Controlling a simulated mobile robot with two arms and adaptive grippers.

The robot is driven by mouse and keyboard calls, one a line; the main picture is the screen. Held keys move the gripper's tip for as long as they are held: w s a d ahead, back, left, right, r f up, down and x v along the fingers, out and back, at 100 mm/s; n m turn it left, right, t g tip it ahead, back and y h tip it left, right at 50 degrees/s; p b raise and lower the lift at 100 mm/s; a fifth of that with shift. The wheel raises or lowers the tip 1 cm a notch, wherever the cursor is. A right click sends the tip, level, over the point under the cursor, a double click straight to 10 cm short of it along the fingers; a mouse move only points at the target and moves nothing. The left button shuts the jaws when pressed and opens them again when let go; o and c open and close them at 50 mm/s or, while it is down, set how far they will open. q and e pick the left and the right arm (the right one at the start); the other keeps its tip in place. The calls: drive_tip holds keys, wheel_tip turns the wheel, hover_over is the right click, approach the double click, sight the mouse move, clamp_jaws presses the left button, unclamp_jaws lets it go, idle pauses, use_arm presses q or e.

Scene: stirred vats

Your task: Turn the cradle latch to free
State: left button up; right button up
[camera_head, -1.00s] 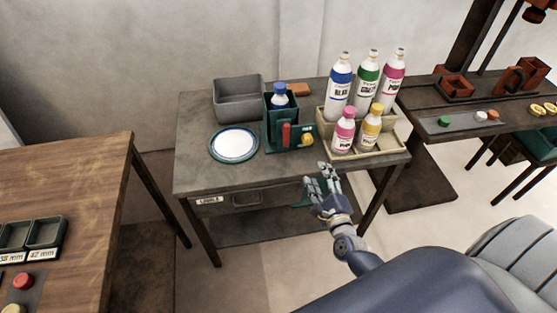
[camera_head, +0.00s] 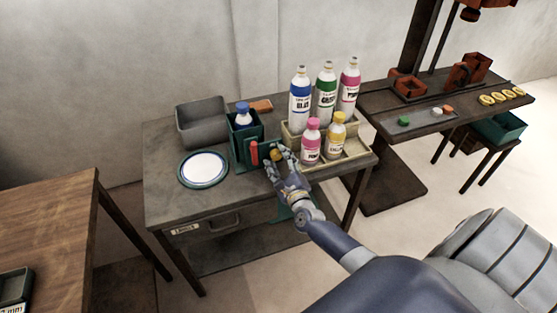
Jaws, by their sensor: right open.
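The dark green cradle (camera_head: 236,130) stands on the grey table and holds a white bottle with a blue cap (camera_head: 243,114). On its front is an upright red bar (camera_head: 254,153), and to the right of that a yellow knob (camera_head: 276,155); I cannot tell which of them is the latch. My right gripper (camera_head: 281,157) is open, with its fingers at the yellow knob and partly hiding it. I cannot tell whether they touch it. My left gripper does not show.
A beige crate (camera_head: 350,152) with several bottles stands close to the right of my right gripper. A round plate (camera_head: 203,168) lies to the left, with a grey bin (camera_head: 201,123) behind it. The table front left of the gripper is clear.

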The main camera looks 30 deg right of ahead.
drive_tip(key=shift+w, duration=0.15)
drive_tip(key=c, duration=1.1)
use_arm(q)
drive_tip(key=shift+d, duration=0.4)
use_arm(e)
drive_tip(key=shift+o, duration=0.2)
